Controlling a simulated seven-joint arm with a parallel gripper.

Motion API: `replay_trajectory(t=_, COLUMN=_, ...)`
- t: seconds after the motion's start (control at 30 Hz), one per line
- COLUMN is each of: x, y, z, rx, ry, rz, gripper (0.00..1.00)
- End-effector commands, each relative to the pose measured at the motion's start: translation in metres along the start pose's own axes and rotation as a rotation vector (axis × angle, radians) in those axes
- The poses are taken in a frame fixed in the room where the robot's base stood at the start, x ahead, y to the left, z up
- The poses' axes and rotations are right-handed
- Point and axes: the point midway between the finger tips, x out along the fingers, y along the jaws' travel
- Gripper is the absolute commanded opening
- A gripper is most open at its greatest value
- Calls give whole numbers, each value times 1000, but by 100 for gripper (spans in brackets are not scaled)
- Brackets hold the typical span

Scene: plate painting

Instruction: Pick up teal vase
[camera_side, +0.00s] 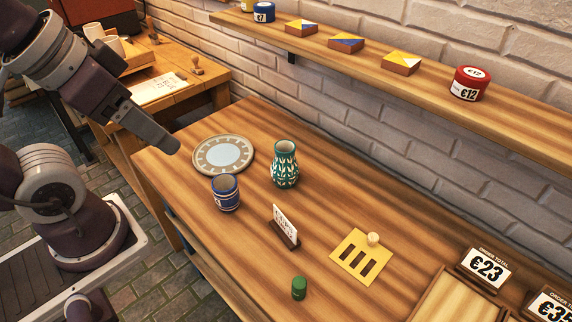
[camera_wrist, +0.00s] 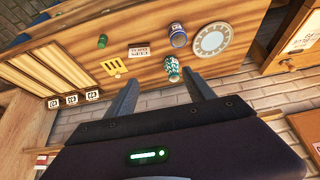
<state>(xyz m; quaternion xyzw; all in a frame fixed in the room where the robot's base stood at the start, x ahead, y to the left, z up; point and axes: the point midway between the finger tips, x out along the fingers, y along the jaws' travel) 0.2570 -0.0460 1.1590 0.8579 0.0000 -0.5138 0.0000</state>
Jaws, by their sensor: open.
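The teal vase (camera_side: 285,165) has a white leaf-like pattern and stands upright on the wooden table. A plate lies behind it to the left and a blue cup stands to its front left. In the wrist view the teal vase (camera_wrist: 172,68) shows beyond the fingers, between their lines. My gripper (camera_wrist: 163,88) is open with nothing between its two dark fingers. In the side view my gripper (camera_side: 172,146) is at the upper left, above the table's left end and well apart from the vase.
Near the vase are the plate (camera_side: 223,155), the blue cup (camera_side: 226,192), a small sign (camera_side: 286,226), a yellow stencil (camera_side: 360,255) and a green jar (camera_side: 299,288). A shelf (camera_side: 430,88) runs along the brick wall behind. Bare wood lies right of the vase.

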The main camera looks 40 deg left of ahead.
Motion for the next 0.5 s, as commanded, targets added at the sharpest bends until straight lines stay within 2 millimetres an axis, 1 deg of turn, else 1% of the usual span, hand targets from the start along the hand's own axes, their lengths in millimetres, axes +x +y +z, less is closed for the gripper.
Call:
replay_trajectory(t=0.3, x=0, y=0, z=0, rx=0, ry=0, rz=0, gripper=74)
replay_trajectory(t=0.37, x=4, y=-3, z=-5, rx=3, ry=2, rz=-11, gripper=74)
replay_trajectory(t=0.43, x=19, y=-14, z=-25, rx=18, ry=14, rz=-49, gripper=74)
replay_trajectory(t=0.47, x=30, y=-22, z=-38, rx=31, ry=23, rz=-72, gripper=74)
replay_trajectory(t=0.5, x=49, y=-34, z=-57, rx=61, ry=37, rz=-106, gripper=74)
